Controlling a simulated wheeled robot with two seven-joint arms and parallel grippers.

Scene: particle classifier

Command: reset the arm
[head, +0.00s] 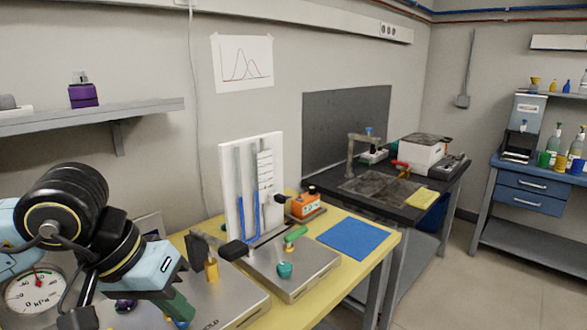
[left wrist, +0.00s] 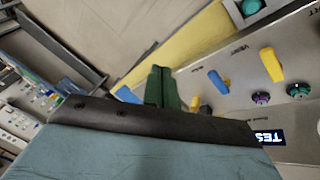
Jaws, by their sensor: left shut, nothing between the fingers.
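My left arm comes in from the left in the head view. Its gripper (head: 180,308) has green fingers pointing down at the front edge of the steel classifier panel (head: 232,300). In the left wrist view the two green fingers (left wrist: 163,88) are together with nothing between them. I cannot tell how far the fingers are from the panel. My right gripper is not in view.
The panel sits on a yellow bench (head: 368,270) with a white column board (head: 248,165), an orange meter (head: 305,204) and a blue mat (head: 347,239). A pressure gauge (head: 35,290) is at the left. A dark bench (head: 420,205) stands behind. Open floor lies to the right.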

